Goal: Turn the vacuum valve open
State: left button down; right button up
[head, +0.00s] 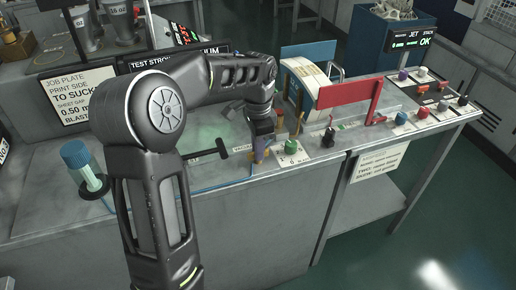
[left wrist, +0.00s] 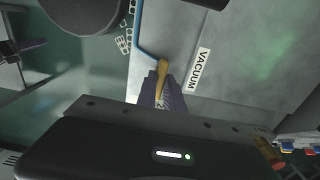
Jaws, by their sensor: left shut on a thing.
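The vacuum valve's brass-yellow lever (left wrist: 162,68) shows in the left wrist view between the dark purplish fingers of my left gripper (left wrist: 163,90). A blue tube runs up to it, and a white VACUUM label (left wrist: 199,71) lies just to its right. My left gripper is shut on the lever, with the lever's far end sticking out past the fingertips. In the head view my left gripper (head: 261,154) reaches down at the bench's front edge, and the fingers and arm hide most of the valve. My right gripper is not in view.
A blue-capped bottle (head: 76,155) stands far left.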

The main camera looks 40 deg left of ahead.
pick_arm(q)
jog(key=c, duration=1.5)
grip_release()
jog(key=shift+o, duration=0.2)
notch_tip(320, 180, up, 8)
jog(key=shift+f+b, duration=0.1)
jog(key=shift+b, duration=0.4)
